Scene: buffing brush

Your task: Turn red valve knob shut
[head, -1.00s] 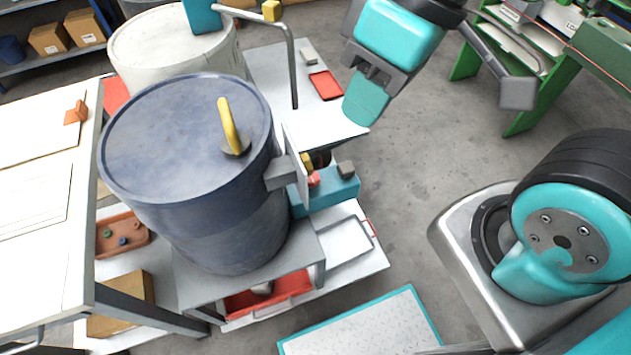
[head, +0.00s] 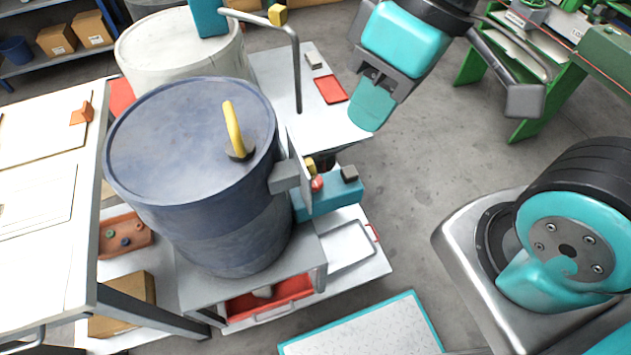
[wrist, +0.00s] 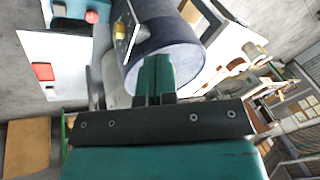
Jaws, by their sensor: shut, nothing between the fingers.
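The red valve knob (head: 317,183) is small and sits at a teal block (head: 335,197), beside the blue drum (head: 185,135). The plate on the drum's side stands close by it, and the knob's turn position is too small to tell. In the wrist view the red knob (wrist: 91,17) shows at the upper left, near a plate with a yellow knob (wrist: 119,31). My gripper (head: 367,118) is shut and empty, above and to the right of the red knob in the head view, clear of it. Its closed teal fingers (wrist: 155,75) overlap the drum in the wrist view.
A bent grey pipe (head: 297,75) rises behind the drum. A red square tray (head: 331,89) lies on the white surface beyond. A pale drum (head: 175,48) stands at the back left. Open grey floor (head: 410,220) lies right of the teal block.

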